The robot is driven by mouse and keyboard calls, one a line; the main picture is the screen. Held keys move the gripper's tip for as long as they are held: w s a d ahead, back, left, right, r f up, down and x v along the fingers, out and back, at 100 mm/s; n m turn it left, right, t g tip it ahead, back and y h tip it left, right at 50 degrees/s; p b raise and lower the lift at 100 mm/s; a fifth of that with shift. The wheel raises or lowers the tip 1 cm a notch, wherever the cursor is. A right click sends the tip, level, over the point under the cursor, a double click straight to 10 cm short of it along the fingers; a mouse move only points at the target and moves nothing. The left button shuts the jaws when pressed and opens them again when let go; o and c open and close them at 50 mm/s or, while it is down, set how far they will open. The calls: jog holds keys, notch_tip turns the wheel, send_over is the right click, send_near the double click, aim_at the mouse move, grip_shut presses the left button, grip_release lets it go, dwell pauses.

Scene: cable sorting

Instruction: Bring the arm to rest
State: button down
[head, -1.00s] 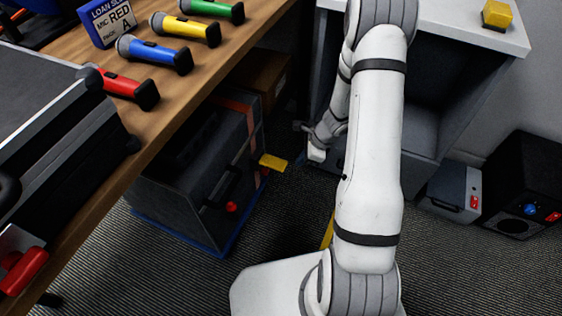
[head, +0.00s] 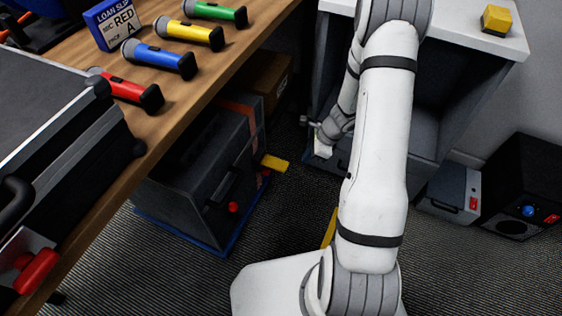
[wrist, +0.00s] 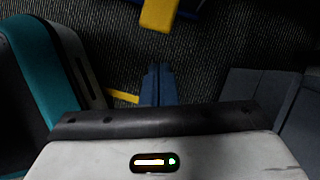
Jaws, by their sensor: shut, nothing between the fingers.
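My gripper shows in the wrist view (wrist: 158,85), its two dark fingers together with nothing between them, above the dark carpet. In the head view my white arm rises from its base, bends at the top of the picture and comes back down behind itself. My wrist hangs low between the wooden table and the grey shelf unit. The fingertips cannot be made out clearly in the head view.
A dark box with a yellow tab (head: 274,163) stands below. A grey shelf unit (head: 445,35) is behind my arm; a black speaker (head: 525,185) stands right.

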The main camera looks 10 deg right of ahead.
jog(key=s+a+r+n+p, duration=0.25)
jog(key=r+p, duration=0.25)
jog(key=r, duration=0.6)
jog(key=s+a+r+n+h+p, duration=0.1)
jog(key=r+n+p, duration=0.35)
jog(key=r, duration=0.65)
jog(key=s+a+r+n+p, duration=0.25)
jog(key=r+p, duration=0.35)
jog(key=r, duration=0.5)
jog(key=s+r+n+h+p, duration=0.1)
jog(key=s+r+n+p, duration=0.2)
jog(key=r, duration=0.6)
jog(key=s+r+n+h+p, duration=0.1)
jog(key=s+r+n+p, duration=0.3)
jog(key=r, duration=0.5)
jog(key=s+r+n+t+h+p, duration=0.1)
jog(key=s+r+n+h+p, duration=0.1)
jog(key=s+r+n+p, duration=0.2)
jog(key=s+p+v, duration=0.1)
jog(key=p+v, duration=0.3)
jog(key=v, duration=0.2)
jog(key=shift+d, duration=0.25)
